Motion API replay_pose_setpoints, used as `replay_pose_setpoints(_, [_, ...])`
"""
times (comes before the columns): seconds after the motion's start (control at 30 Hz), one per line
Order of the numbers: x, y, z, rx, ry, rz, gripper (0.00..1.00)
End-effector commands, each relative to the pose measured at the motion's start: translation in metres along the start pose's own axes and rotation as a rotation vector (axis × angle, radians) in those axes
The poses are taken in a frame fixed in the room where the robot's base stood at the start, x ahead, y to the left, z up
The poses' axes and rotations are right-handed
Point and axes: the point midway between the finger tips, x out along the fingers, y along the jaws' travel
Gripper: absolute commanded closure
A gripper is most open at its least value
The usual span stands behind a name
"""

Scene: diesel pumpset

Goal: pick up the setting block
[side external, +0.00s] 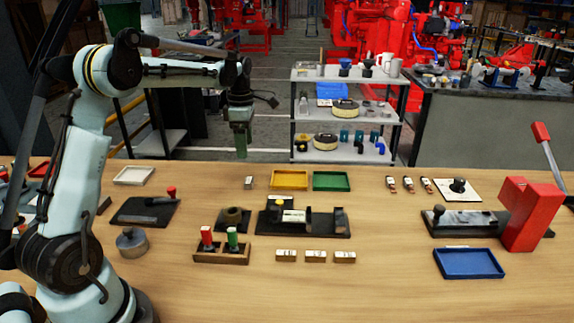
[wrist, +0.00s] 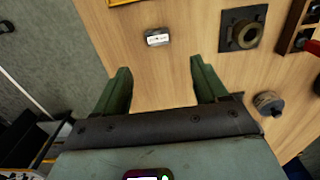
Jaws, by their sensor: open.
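A small grey-and-white block (side external: 249,182), which I take to be the setting block, stands alone on the table left of the yellow tray. In the wrist view the block (wrist: 157,38) has a pale label with dark marks, too small to read. It lies ahead of my fingertips, roughly between their lines, touching neither. My gripper (side external: 240,150) hangs above the table's back edge, higher than the block. In the wrist view its two green fingers (wrist: 158,75) are wide apart with nothing between them.
A yellow tray (side external: 289,180) and a green tray (side external: 332,181) are right of the block. A dark ring on a black plate (side external: 233,218) is in front of it. Three small labelled blocks (side external: 315,256) lie at the front. Bare wood surrounds the block.

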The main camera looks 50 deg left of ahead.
Motion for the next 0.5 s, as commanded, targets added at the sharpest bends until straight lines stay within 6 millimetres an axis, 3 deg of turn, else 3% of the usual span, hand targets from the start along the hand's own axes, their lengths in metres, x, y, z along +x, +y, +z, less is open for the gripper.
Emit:
replay_pose_setpoints(0.3, [0.050,0.000,0.001,0.003,0.000,0.001,0.28])
replay_pose_setpoints(0.5, [0.063,0.000,0.001,0.004,-0.001,0.002,0.28])
